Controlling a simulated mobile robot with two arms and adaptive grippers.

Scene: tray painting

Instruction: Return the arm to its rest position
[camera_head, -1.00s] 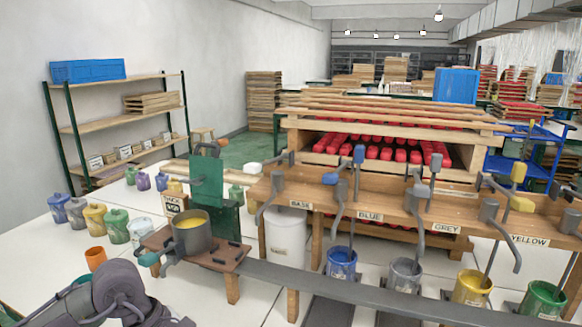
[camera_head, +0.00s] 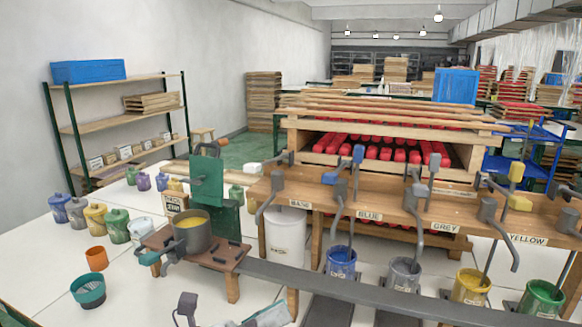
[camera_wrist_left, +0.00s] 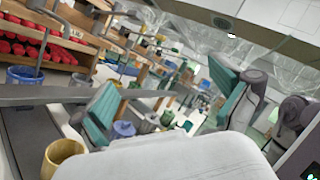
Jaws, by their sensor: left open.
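My left gripper (camera_head: 228,317) shows low at the bottom edge of the head view, partly cut off by the frame. In the left wrist view its two teal-padded fingers (camera_wrist_left: 165,100) stand wide apart with nothing held between them. The gripper is clear of the cups and of the wooden stand (camera_head: 222,257). My right arm and gripper do not show.
A pot of yellow paint (camera_head: 192,232) sits on the stand. An orange cup (camera_head: 97,258) and a teal-rimmed cup (camera_head: 88,291) stand on the white table (camera_head: 40,255). Paint buckets, such as the blue one (camera_head: 341,263), stand under the labelled bench (camera_head: 385,203).

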